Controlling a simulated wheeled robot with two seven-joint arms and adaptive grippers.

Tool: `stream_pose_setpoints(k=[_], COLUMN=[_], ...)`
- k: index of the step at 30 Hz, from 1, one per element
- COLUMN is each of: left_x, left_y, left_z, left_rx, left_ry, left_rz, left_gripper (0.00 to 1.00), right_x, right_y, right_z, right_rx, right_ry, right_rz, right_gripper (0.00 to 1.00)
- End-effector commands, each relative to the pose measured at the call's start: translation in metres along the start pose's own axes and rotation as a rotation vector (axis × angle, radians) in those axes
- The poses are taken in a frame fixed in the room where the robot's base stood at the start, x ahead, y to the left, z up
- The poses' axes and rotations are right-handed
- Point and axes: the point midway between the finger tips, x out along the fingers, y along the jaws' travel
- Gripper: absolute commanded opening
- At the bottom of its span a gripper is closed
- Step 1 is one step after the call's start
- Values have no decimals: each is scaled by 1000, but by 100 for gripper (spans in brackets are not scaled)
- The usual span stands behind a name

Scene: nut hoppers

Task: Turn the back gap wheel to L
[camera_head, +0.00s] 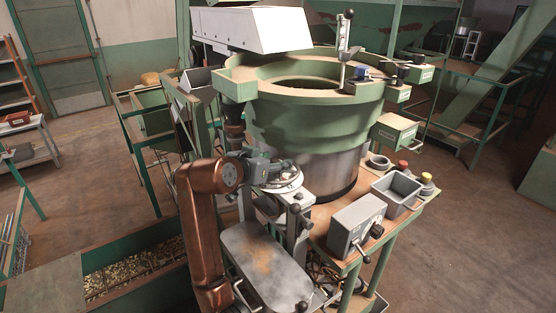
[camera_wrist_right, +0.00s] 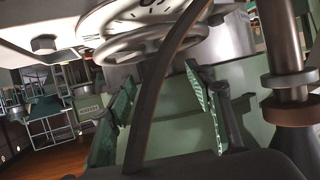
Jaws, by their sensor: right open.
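A grey handwheel with a pale dial (camera_head: 285,184) sits on the machine below the big green bowl, and I take it for the back gap wheel. Its rim (camera_wrist_right: 150,42) and the marked dial face (camera_wrist_right: 140,12) show at the top of the right wrist view. The letters on it are too small to read. My right gripper (camera_head: 280,165) is right at the wheel in the head view and partly covers it. In the wrist view its green fingers (camera_wrist_right: 165,98) are spread apart with nothing gripped; I cannot tell whether they touch the rim. My left gripper is out of view.
The green bowl (camera_head: 315,115) rises close behind the wheel. A lever post (camera_head: 298,222) and a grey flat plate (camera_head: 262,262) stand close in front. A grey control box (camera_head: 356,226) and an open tray (camera_head: 397,194) are to the right. A dark bar (camera_wrist_right: 160,90) crosses the wrist view.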

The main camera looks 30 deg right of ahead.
Motion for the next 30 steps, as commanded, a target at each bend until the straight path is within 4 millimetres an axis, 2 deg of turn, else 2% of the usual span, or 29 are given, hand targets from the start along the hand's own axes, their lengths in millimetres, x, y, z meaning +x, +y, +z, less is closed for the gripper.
stream_pose_setpoints(k=[9,15,21,30], left_x=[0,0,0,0], left_y=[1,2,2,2], left_z=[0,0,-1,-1], left_rx=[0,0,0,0], left_ry=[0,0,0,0], left_rz=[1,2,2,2], left_gripper=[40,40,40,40], right_x=[-67,-93,-100,-97], right_y=[-1,0,0,1], right_z=[-1,0,-1,-2], right_rx=[0,0,0,1], right_ry=[2,0,1,5], right_rz=[-4,-2,-2,5], right_gripper=[48,48,48,48])
